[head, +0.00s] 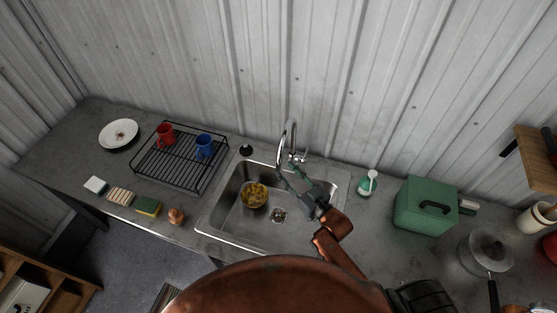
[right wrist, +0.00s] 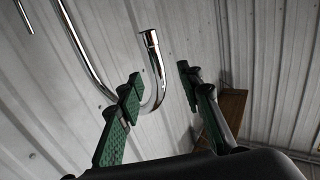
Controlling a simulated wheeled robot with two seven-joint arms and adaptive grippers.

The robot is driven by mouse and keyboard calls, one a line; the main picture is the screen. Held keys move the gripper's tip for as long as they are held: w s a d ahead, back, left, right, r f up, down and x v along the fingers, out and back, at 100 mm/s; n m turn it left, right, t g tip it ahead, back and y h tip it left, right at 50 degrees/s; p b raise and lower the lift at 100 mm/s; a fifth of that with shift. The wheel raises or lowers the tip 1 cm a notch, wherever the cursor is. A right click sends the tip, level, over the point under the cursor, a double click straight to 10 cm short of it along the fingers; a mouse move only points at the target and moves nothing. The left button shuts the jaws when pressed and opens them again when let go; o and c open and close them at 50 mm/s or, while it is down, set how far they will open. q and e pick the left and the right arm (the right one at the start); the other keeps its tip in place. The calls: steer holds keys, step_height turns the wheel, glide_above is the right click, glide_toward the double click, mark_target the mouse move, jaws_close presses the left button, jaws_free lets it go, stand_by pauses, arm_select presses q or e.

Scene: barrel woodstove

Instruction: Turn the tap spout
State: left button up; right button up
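The chrome tap (head: 293,140) stands at the back rim of the sink, with its arched spout toward the bowl. My right gripper (head: 289,175) reaches over the sink, fingertips close to the spout's hanging end. In the right wrist view, the right gripper (right wrist: 160,92) has its two green-padded fingers spread apart. The chrome spout (right wrist: 153,60) shows in the space between them, nearer the left finger, which hides part of its bend. I cannot tell whether they touch. My left gripper is not in view.
The steel sink (head: 213,222) holds a bowl of yellowish pieces (head: 254,194). A black dish rack (head: 170,172) with red and blue mugs stands left of it. A soap bottle (head: 367,183) and green box (head: 420,205) stand right. The corrugated wall (head: 330,70) is close behind the tap.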

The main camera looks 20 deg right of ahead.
mark_target(281, 165)
steer(key=x, duration=0.4)
steer(key=shift+w+d+f+p, duration=0.25)
steer(key=shift+p, duration=0.05)
steer(key=shift+w+a, duration=0.3)
steer(key=shift+w, duration=0.1)
steer(key=shift+w+f, duration=0.1)
steer(key=shift+w, duration=0.15)
steer(key=shift+c, duration=0.3)
steer(key=shift+s, duration=0.2)
steer(key=c, duration=0.5)
steer(key=shift+c, duration=0.7)
jaws_close()
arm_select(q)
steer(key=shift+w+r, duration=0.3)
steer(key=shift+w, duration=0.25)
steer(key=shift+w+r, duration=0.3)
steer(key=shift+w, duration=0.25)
